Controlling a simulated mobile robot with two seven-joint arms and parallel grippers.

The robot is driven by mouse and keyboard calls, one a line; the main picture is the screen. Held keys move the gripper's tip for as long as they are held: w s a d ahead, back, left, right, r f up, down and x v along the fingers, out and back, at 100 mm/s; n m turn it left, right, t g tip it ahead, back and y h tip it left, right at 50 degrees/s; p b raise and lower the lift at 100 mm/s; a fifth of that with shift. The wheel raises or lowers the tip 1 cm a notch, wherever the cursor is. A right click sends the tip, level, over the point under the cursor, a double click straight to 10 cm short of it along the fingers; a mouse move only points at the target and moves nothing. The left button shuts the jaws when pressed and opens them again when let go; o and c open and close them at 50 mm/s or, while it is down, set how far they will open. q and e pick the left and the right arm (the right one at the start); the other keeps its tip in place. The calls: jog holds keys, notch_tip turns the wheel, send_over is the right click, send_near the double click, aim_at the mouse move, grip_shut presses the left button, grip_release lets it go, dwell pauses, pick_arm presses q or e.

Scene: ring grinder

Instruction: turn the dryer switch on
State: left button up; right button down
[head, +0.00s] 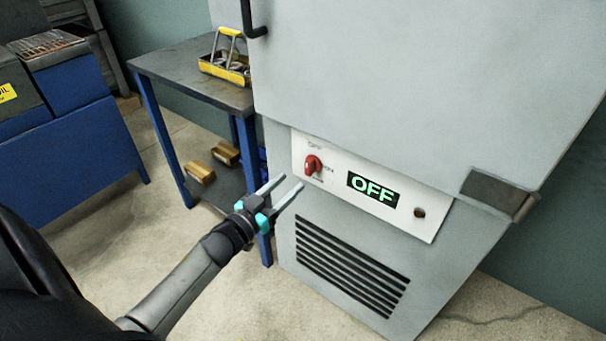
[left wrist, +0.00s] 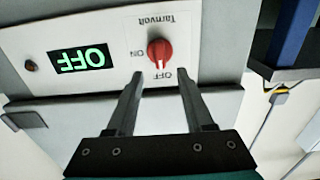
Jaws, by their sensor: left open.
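The dryer (head: 420,70) is a large light grey cabinet with a white control panel (head: 425,221) low on its front. A red rotary switch (head: 312,165) sits at the panel's left end, and a display (head: 372,190) beside it reads OFF in green. In the left wrist view, upside down, the red switch (left wrist: 160,52) has its pointer at the OFF label. My left gripper (head: 286,190) is open and empty, just below and left of the switch. Its fingers point toward the switch with a gap left. My right gripper is not in view.
A blue-legged metal table (head: 175,72) stands left of the dryer, with a yellow tool carrier (head: 226,66) on top and wooden blocks (head: 200,172) on its lower shelf. A vent grille (head: 350,267) is below the panel. Floor in front is clear.

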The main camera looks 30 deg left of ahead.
aim_at(307, 168)
pick_arm(q)
jog(key=w, duration=0.2)
jog(key=w+b, duration=0.1)
jog(key=w, duration=0.1)
jog(key=shift+w+d, duration=0.2)
jog(key=shift+w, duration=0.2)
jog(key=shift+w+b, duration=0.35)
jog(key=shift+w, duration=0.6)
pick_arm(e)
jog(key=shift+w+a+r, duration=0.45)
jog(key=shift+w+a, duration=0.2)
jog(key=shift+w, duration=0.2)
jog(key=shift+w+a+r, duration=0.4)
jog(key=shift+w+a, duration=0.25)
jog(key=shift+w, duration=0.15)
pick_arm(q)
jog(key=shift+d, duration=0.1)
grip_shut()
